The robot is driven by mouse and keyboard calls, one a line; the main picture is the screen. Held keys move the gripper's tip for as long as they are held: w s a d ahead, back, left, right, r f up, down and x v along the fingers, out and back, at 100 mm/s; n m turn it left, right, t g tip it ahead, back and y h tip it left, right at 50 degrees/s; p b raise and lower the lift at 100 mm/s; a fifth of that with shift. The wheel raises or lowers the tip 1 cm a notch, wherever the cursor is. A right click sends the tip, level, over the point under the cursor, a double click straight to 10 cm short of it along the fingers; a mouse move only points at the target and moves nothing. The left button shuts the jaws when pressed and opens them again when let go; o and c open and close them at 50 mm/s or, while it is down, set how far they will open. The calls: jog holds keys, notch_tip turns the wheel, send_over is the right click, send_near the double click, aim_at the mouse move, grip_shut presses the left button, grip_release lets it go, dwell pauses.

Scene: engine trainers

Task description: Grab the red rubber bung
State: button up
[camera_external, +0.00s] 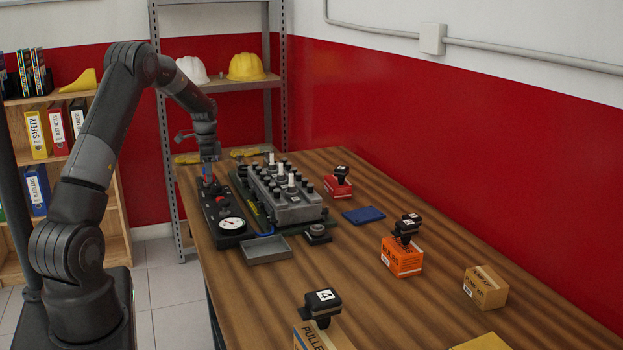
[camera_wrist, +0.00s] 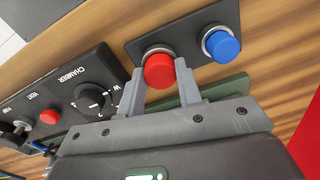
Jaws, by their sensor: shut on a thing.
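The red rubber bung (camera_wrist: 158,71) is a round red piece at a black plate (camera_wrist: 187,38) in the wrist view, beside a round blue piece (camera_wrist: 221,44). My gripper (camera_wrist: 161,78) has one finger on each side of the bung and is shut on it. I cannot tell whether the bung is seated in the plate or just clear of it. In the external view my gripper (camera_external: 209,172) points down at the far end of the black panel, and the bung is too small to make out clearly there.
The black panel (camera_wrist: 97,97) carries a chamber knob and a smaller red button (camera_wrist: 48,117). A grey engine block (camera_external: 290,207) stands right of the panel, with a grey tray (camera_external: 267,250) in front. Boxes, including an orange one (camera_external: 401,261), stand farther right on the wooden table.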

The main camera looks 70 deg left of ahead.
jog(key=c, duration=0.3)
